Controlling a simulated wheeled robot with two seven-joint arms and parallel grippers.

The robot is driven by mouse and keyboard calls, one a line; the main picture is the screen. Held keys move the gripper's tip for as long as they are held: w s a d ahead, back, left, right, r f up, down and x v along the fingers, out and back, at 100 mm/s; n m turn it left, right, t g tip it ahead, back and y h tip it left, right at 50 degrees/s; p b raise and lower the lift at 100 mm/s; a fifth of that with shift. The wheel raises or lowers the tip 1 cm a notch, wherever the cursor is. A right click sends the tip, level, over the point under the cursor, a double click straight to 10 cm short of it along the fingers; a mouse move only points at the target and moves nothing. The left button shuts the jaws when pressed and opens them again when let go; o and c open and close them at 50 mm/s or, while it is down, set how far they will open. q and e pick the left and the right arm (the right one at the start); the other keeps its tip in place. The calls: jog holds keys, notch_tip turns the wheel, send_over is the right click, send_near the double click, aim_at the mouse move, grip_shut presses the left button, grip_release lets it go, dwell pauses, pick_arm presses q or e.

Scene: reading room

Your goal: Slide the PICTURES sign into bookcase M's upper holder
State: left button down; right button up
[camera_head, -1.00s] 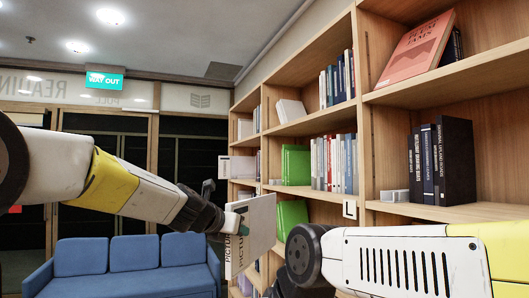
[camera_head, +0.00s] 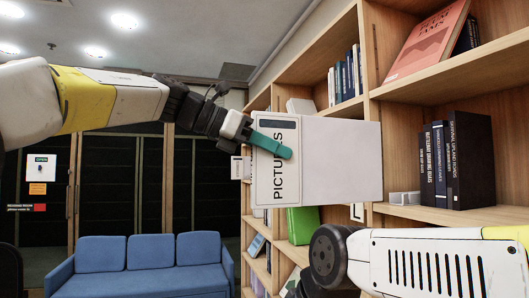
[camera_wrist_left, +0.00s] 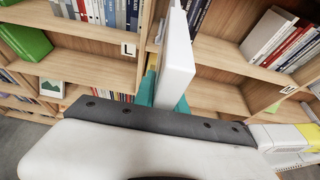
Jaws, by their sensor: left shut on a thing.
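My left gripper (camera_head: 284,150) is shut on the PICTURES sign (camera_head: 338,165). One teal finger lies across the lettered panel, whose text runs up vertically; a blank white face extends to the right. The sign is held upright in front of the bookcase shelves, apart from anything I can make out. In the left wrist view the sign (camera_wrist_left: 178,55) is a white slab edge-on between teal fingers (camera_wrist_left: 166,95). A small tag (camera_wrist_left: 288,90) is on a shelf edge at right, too small to read. I cannot make out the upper holder.
Bookcases (camera_head: 440,88) with books fill the right side, including dark volumes (camera_head: 456,160) and a green block (camera_head: 303,224). An L tag (camera_wrist_left: 129,49) marks one shelf edge. A blue sofa (camera_head: 140,265) stands lower left. My right forearm crosses lower right.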

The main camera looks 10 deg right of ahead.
aim_at(335, 154)
pick_arm(q)
jog(key=shift+w+d+f, duration=0.1)
jog(key=shift+w+d, duration=0.25)
jog(key=shift+d, duration=3.9)
jog(key=shift+w+d+f, duration=0.1)
jog(key=shift+w+d, duration=0.25)
jog(key=shift+d, duration=3.95)
jog(key=shift+w+d+f, duration=0.1)
jog(key=shift+w+d, duration=0.25)
jog(key=shift+d, duration=3.9)
jog(key=c, duration=1.3)
grip_release()
jog(key=shift+o, duration=0.5)
jog(key=o, duration=0.6)
jog(key=shift+s+a, duration=0.15)
jog(key=shift+a, duration=1.65)
jog(key=shift+s+a, duration=0.15)
jog(key=shift+a, duration=1.7)
jog(key=shift+s+a, duration=0.15)
jog(key=shift+a, duration=1.65)
